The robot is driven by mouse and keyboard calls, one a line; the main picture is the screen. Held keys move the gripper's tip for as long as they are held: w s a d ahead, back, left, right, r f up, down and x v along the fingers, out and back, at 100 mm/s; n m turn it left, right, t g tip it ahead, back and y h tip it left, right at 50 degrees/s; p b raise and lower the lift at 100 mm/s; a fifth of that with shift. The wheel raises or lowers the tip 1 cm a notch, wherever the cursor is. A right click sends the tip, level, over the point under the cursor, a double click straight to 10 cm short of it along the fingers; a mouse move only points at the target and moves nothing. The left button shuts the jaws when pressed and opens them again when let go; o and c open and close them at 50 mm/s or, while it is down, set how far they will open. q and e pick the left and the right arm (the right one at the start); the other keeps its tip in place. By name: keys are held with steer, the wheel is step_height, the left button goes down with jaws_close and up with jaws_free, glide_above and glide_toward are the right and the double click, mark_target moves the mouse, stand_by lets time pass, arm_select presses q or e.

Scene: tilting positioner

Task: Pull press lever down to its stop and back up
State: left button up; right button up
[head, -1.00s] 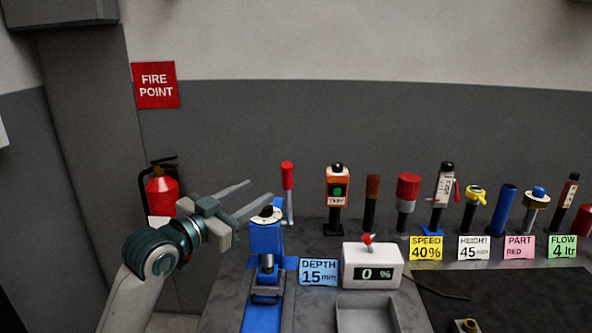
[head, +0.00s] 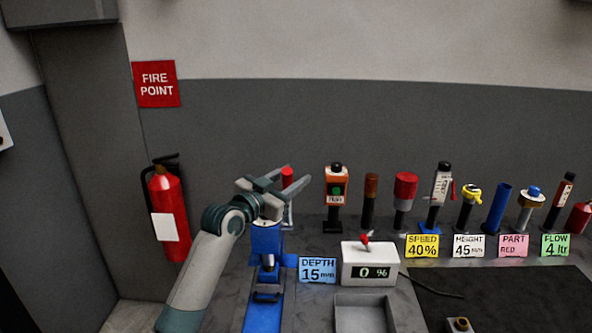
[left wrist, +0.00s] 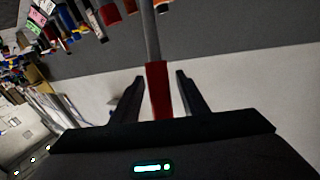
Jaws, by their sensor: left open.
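The blue press (head: 266,240) stands on the bench at the left of the middle in the head view. Its lever rises at its right side and ends in a red handle (head: 288,176). My left gripper (head: 293,178) is at the top of the lever, with its fingers on either side of the red handle. In the left wrist view the red handle (left wrist: 158,92) lies between the two open fingers, with a gap visible on each side. The lever's grey rod (left wrist: 150,35) runs on beyond it. My right gripper is out of view.
A white display box (head: 370,264) reading 0 % and a blue DEPTH 15 mm card (head: 317,270) stand right of the press. An orange button box (head: 337,187) and several tools line the back. A grey tray (head: 364,314) lies in front.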

arm_select(q)
steer(key=shift+x, duration=0.9)
steer(key=shift+c, duration=0.2)
jaws_close()
